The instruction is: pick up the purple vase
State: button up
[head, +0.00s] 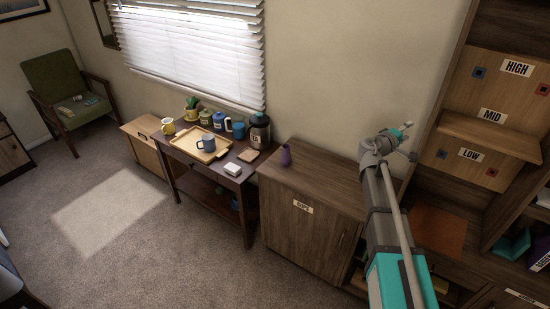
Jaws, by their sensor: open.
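The purple vase (285,155) is small and stands upright on top of the wooden cabinet (318,178), near its left back corner. My gripper (406,130) is at the end of my raised arm, to the right of the vase and well apart from it. It looks empty, and its fingers are small in the picture. Nothing hides the vase.
Left of the cabinet stands a dark side table (243,180) with a tray (218,154), a blue mug (208,141), a coffee pot (260,131) and canisters. A tall shelf (490,133) rises at the right. The cabinet top around the vase is clear.

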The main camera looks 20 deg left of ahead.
aim_at(285, 159)
jog(key=u, duration=1)
